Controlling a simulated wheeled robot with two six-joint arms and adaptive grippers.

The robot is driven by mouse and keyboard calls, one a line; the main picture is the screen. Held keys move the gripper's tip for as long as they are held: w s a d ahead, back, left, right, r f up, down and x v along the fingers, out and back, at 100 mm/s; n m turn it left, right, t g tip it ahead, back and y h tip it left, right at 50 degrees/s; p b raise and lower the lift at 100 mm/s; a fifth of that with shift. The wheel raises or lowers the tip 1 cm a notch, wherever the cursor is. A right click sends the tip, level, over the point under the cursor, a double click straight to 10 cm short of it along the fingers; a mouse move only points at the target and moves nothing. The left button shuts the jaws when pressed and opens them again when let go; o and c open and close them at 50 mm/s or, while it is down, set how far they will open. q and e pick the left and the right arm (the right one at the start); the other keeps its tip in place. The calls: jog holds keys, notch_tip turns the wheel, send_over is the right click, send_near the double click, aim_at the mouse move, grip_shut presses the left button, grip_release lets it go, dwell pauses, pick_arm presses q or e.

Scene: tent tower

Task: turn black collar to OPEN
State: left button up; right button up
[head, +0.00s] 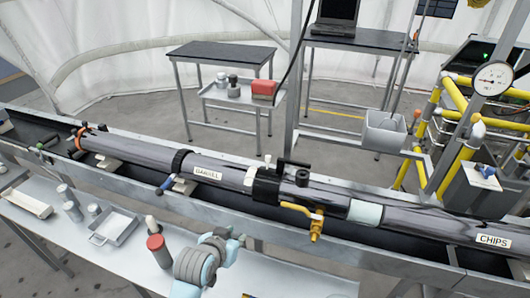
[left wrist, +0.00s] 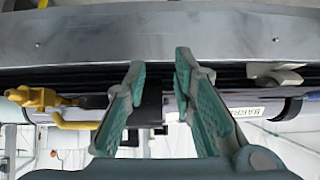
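The long dark barrel tube (head: 225,175) lies in a trough and carries a BARREL label (head: 208,172). A black collar (head: 267,186) wraps the tube right of that label, with white tabs beside it and a black fitting above. My left gripper (head: 230,238) is in front of the trough, below and left of the collar, apart from it. In the left wrist view, the gripper (left wrist: 160,66) is open and empty, and the collar (left wrist: 152,106) shows partly between its fingers, beyond the tips. I cannot read any OPEN mark. My right gripper is out of view.
A yellow valve handle (head: 302,212) sticks out just right of the collar. The metal trough rail (head: 340,248) runs between my gripper and the tube. A red-topped cylinder (head: 158,250) and a metal tray (head: 113,228) stand on the bench at left.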

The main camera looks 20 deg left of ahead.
aim_at(267, 159)
pick_arm(q)
jog(key=w+d+r+t, duration=0.15)
jog(key=w+r, duration=0.25)
jog(key=r, duration=0.4)
jog(key=w+d+r+t, duration=0.1)
jog(key=w+r+t, duration=0.1)
jog(key=w+r, duration=0.45)
jog(key=shift+h, duration=0.4)
jog(key=x, duration=0.4)
jog(key=b+x, duration=0.1)
jog(key=x, duration=0.6)
jog(key=shift+w+r, duration=0.2)
jog(key=shift+w, duration=0.3)
jog(key=shift+t, duration=0.25)
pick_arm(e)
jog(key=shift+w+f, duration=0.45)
pick_arm(q)
jog(key=shift+r, duration=0.1)
jog(key=shift+c, duration=0.3)
grip_shut()
